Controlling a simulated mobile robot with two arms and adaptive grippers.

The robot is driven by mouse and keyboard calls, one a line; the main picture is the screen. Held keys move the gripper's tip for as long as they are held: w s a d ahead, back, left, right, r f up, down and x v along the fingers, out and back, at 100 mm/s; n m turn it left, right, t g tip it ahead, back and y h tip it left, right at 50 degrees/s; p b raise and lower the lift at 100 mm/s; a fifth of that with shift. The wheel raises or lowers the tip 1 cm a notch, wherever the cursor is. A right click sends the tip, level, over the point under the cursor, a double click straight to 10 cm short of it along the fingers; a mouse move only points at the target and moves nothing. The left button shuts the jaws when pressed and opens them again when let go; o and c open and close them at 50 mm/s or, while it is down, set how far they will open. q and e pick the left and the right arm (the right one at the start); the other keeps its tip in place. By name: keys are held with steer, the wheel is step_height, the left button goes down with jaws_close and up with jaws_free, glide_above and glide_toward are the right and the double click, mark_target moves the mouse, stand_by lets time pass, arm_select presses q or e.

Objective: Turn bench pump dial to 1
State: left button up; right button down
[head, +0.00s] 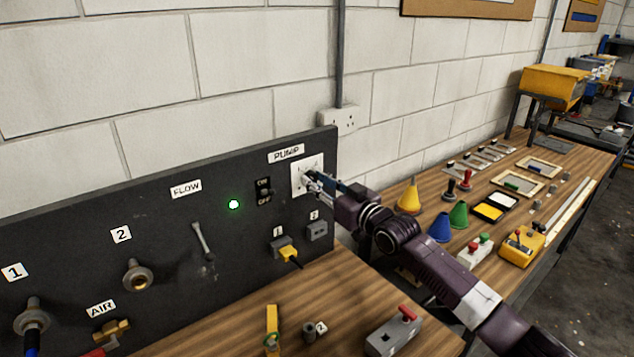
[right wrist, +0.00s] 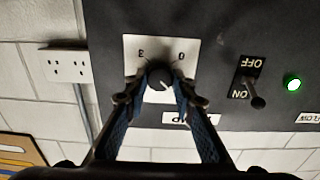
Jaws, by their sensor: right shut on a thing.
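The pump dial is a dark round knob (right wrist: 160,77) on a white plate (right wrist: 136,48) under the PUMP label (head: 286,153). In the right wrist view the plate appears upside down, with a 3 and a 0 legible; its other marks are hidden by the fingers. A short pale line shows on the knob, but I cannot tell which number it points to. My right gripper (right wrist: 160,100) is shut on the dial, one finger on each side. In the head view the right gripper (head: 311,180) covers most of the dial. My left gripper is not in view.
Left of the dial are an ON/OFF switch (head: 264,191), its lever toward ON, a lit green lamp (head: 234,204) and the FLOW lever (head: 203,243). Below, a yellow plug (head: 288,252) sits in socket 1. Coloured cones and tools crowd the bench at right.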

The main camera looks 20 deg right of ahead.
steer(key=shift+f, duration=0.25)
steer(key=c, duration=2)
jaws_free()
steer(key=o, duration=0.4)
steer(key=shift+r, duration=0.1)
steer(key=shift+r, duration=0.1)
steer(key=v, duration=1.2)
